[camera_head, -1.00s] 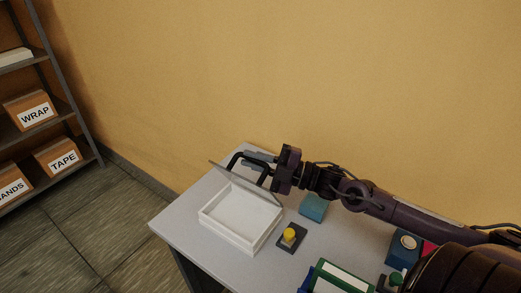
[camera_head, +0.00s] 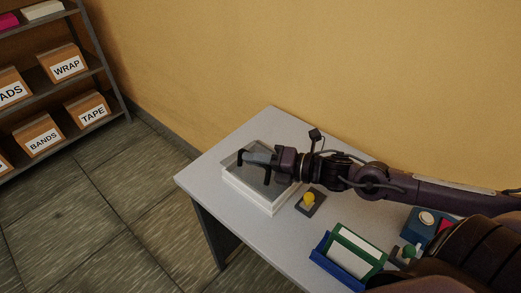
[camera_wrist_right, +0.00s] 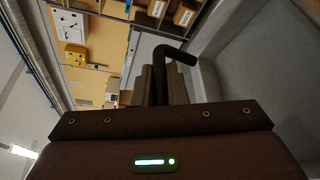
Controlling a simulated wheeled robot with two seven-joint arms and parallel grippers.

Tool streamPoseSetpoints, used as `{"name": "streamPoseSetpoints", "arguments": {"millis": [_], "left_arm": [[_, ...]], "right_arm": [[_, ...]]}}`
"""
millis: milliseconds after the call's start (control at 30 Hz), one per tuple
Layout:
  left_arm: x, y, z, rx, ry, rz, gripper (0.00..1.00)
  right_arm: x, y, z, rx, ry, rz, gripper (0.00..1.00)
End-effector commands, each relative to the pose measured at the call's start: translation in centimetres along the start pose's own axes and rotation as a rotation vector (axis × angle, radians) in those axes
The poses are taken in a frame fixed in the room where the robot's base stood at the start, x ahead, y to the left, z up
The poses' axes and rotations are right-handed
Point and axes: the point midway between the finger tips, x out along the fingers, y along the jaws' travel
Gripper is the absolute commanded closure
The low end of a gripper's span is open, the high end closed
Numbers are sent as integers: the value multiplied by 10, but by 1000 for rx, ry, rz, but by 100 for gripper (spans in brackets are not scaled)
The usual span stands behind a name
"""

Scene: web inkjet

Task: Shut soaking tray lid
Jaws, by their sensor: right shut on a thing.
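The white soaking tray (camera_head: 247,197) sits on the grey table. Its grey see-through lid (camera_head: 266,150) lies low over the tray's top, close to flat. I cannot tell whether a small gap remains at the rim. My right gripper (camera_head: 258,158) is above the lid, reaching in from the right, shut on the lid's black handle. The black bar of the handle (camera_wrist_right: 178,54) also shows at the fingers in the right wrist view. The gripper hides part of the lid. My left gripper is not in view.
A yellow button on a dark base (camera_head: 309,199) stands just right of the tray. A green-framed holder (camera_head: 352,250) and a blue box (camera_head: 417,222) are further right. The table's left end (camera_head: 205,180) is clear. A shelf with labelled boxes (camera_head: 68,64) stands at the left.

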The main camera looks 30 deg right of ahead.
Motion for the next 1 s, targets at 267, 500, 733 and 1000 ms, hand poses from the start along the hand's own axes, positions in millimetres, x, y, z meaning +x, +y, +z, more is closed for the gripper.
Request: {"name": "streamPoseSetpoints", "arguments": {"millis": [267, 500, 733, 1000], "left_arm": [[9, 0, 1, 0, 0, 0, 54], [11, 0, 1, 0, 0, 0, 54], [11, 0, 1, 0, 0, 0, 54], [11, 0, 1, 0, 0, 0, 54]], "right_arm": [[5, -11, -12, -123, 0, -52, 100], [6, -15, -15, -163, 0, -69, 100], [6, -16, -16, -168, 1, -73, 100], [6, -16, -16, -167, 3, -73, 76]]}}
